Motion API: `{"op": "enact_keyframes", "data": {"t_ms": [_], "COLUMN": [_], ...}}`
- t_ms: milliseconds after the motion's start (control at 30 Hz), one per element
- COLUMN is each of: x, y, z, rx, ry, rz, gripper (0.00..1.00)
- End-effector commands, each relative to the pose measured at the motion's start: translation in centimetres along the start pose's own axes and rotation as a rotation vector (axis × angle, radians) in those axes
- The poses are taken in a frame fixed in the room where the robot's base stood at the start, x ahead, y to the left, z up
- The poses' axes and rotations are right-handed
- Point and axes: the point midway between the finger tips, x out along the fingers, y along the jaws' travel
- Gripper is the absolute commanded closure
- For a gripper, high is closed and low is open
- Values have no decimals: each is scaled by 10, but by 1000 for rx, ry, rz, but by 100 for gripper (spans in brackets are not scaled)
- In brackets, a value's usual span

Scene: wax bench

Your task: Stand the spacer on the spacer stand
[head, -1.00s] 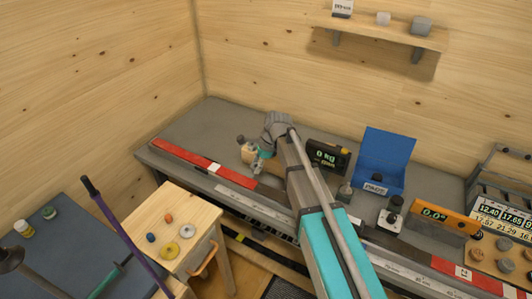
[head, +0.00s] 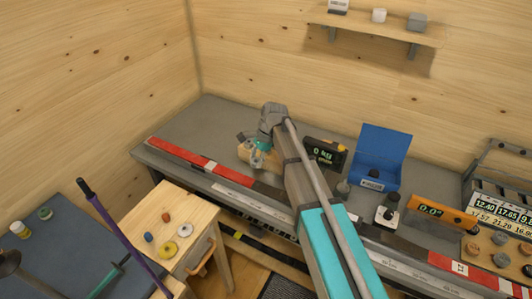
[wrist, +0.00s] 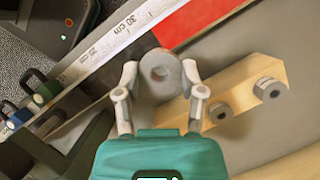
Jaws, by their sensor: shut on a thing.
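The spacer (wrist: 144,88) is a grey round piece with a centre hole. It sits between the fingertips of my gripper (wrist: 160,84) in the wrist view, which is shut on it. A pale wooden block, apparently the spacer stand (wrist: 195,92), lies just right of it, with two grey holed cylinders (wrist: 222,111) (wrist: 269,88) on it. The spacer overlaps the block's left end in this view; I cannot tell whether they touch. In the head view my gripper (head: 259,158) is over the wooden block (head: 243,153) on the grey bench and largely hides it; the spacer is not clear there.
A red strip and ruler (wrist: 120,38) run along the bench's front edge. A black display (head: 325,152), a blue box (head: 382,160) and an orange level (head: 443,212) stand to the right. A wooden side table (head: 190,215) holds small rings. The bench's back left is clear.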

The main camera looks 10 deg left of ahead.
Motion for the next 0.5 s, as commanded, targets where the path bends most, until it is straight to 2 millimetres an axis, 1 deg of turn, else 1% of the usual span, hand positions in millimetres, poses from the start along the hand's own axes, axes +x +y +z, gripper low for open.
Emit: {"op": "enact_keyframes", "data": {"t_ms": [67, 500], "x": [-4, -21], "y": [-5, -9], "z": [-5, -28], "rx": [-91, -641], "ry": [0, 4], "rz": [38, 264], "gripper": [81, 81]}}
